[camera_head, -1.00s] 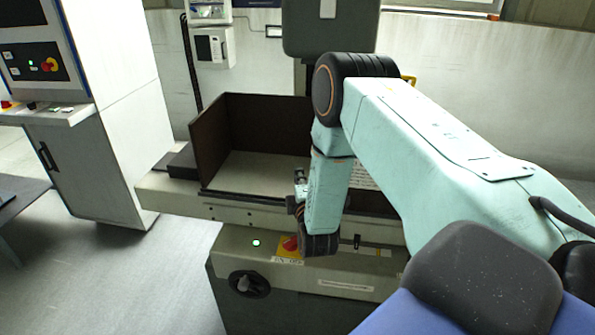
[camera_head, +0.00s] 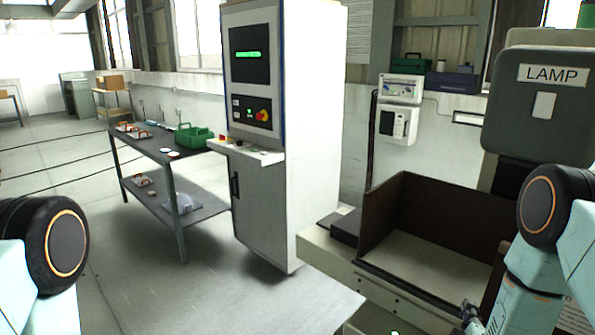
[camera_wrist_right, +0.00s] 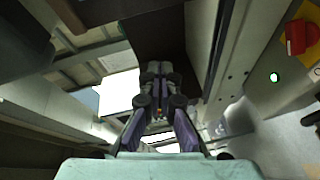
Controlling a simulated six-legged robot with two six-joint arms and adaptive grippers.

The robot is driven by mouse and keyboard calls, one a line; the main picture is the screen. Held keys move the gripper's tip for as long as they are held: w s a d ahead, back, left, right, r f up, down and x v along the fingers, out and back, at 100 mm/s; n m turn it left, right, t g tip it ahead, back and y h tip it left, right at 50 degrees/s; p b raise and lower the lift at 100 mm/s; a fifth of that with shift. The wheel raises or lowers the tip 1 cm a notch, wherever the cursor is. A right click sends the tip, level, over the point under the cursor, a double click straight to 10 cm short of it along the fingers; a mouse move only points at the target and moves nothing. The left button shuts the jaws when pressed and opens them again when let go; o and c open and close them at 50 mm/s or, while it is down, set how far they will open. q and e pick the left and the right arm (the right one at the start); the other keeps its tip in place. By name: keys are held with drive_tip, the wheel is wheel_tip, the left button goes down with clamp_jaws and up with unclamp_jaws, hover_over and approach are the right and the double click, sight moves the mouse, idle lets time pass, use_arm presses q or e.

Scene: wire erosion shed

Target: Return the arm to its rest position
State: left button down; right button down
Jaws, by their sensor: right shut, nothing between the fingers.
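My right arm comes in at the right edge of the head view, bent at a black joint with an orange ring. Part of my right gripper (camera_head: 469,314) shows low at the right, in front of the machine's open brown-walled tank (camera_head: 424,277). In the right wrist view my right gripper (camera_wrist_right: 155,70) has its dark fingers together, with nothing between them. The tank's dark wall lies beyond them. A joint of my left arm shows at the left edge of the head view; my left gripper is outside the picture.
The wrist view shows a red knob (camera_wrist_right: 300,38) and a lit green lamp (camera_wrist_right: 274,77) on the machine front, right of the fingers. A white control cabinet (camera_head: 318,130) stands left of the tank. Floor is clear at left.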

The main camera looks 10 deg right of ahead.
drive_tip(key=s+a+f+m+g+y+b, duration=0.2)
drive_tip(key=s+a+f+m+g+y, duration=0.25)
drive_tip(key=f, duration=0.45)
drive_tip(key=s+a+f+m+g+y+b, duration=0.2)
drive_tip(key=s+a+f+m+g+b, duration=0.1)
drive_tip(key=s+a+f, duration=0.5)
drive_tip(key=s+a+f+m+g+y+b, duration=0.1)
drive_tip(key=s+a+f+g+b, duration=0.2)
drive_tip(key=s+f+b, duration=0.3)
drive_tip(key=s+a+f+m+g+y+b, duration=0.1)
drive_tip(key=s+a+f+g+b, duration=0.2)
drive_tip(key=s+f+b, duration=0.4)
drive_tip(key=s+f+g, duration=0.1)
drive_tip(key=s+f, duration=0.3)
drive_tip(key=s, duration=0.2)
drive_tip(key=shift+s, duration=0.15)
drive_tip(key=shift+s, duration=0.1)
